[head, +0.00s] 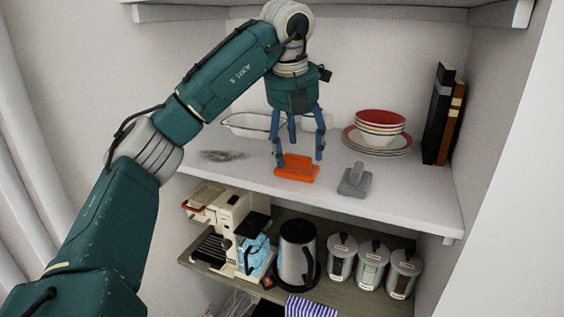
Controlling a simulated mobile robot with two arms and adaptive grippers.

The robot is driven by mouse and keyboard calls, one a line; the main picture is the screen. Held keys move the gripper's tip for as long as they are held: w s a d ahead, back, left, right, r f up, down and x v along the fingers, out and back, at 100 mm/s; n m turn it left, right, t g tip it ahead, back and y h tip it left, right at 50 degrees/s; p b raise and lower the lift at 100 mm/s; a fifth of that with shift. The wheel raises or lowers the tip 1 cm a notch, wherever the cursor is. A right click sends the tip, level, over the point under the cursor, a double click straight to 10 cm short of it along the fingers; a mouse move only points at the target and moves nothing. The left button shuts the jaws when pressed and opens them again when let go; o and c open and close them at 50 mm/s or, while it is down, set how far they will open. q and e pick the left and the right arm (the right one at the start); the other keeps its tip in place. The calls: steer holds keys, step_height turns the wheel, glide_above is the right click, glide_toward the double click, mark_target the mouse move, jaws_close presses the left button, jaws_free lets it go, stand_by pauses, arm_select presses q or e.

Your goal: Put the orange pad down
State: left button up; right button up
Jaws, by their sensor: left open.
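The orange pad (297,172) is a flat block with a raised grip on top. It lies on the white shelf (410,205) near its front edge. My left gripper (299,158) points down over the pad with its two blue fingers apart. The left finger comes down by the pad's left end and the right finger stands beyond its right end. The gripper is open, and I cannot tell whether a finger touches the pad. My right gripper is not in view.
A grey pad (355,182) lies just right of the orange one. Stacked bowls (380,120) on plates, dark books (440,115) and a white dish (246,126) stand behind. The lower shelf holds a coffee machine (226,222), a kettle (298,252) and canisters (372,265).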

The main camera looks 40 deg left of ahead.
arm_select(q)
steer(key=shift+v, duration=1.25)
steer(key=s+d+b, duration=0.2)
steer(key=s+d, duration=0.1)
steer(key=s, duration=0.8)
steer(key=shift+s+d+f, duration=0.15)
steer(key=shift+s+d, duration=0.15)
